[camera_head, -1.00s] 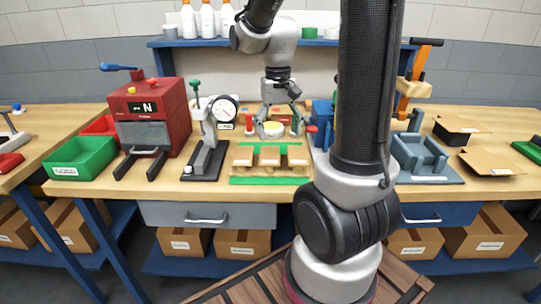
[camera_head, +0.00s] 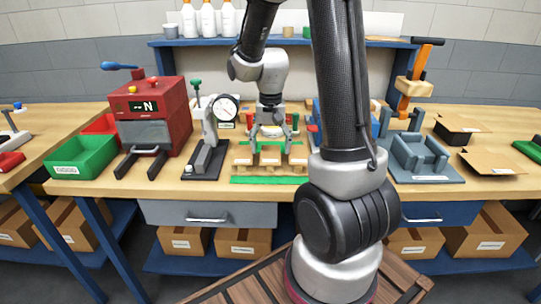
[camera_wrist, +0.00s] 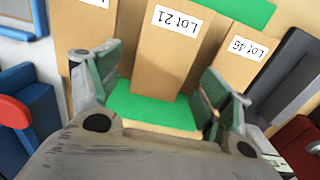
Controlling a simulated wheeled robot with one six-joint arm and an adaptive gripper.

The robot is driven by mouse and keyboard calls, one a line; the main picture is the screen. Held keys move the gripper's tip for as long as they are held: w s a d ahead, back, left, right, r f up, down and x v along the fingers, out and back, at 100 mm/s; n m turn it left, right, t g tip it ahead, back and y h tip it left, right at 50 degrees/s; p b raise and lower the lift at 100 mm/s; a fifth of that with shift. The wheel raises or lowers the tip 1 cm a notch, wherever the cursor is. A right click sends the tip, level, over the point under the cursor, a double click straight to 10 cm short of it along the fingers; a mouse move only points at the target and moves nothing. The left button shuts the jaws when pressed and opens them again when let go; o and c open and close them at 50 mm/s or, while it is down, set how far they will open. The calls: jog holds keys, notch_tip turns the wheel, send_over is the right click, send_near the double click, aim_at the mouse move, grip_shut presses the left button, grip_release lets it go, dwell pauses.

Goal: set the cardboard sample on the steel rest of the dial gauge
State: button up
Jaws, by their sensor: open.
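In the wrist view I read the labels "Lot 21" (camera_wrist: 166,45) and "Lot 46" (camera_wrist: 243,50); a third label is cut off at the top. My gripper (camera_head: 270,146) is open and empty, over the middle sample in the head view. In the wrist view its green-padded fingers (camera_wrist: 166,90) lie either side of the near end of the Lot 21 sample; contact cannot be told. The dial gauge (camera_head: 226,108) stands left of the samples, its steel rest (camera_head: 204,158) low on a black base.
A red machine (camera_head: 150,110) with an "N" display and a green bin (camera_head: 82,157) stand left. A blue device (camera_wrist: 28,95) with a red part is close beside the mat. A grey fixture (camera_head: 420,158) and cardboard pieces (camera_head: 490,160) are at right. My arm hides part of the bench.

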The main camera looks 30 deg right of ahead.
jog(key=shift+f, duration=0.2)
dwell(0.6)
jog(key=c, duration=0.8)
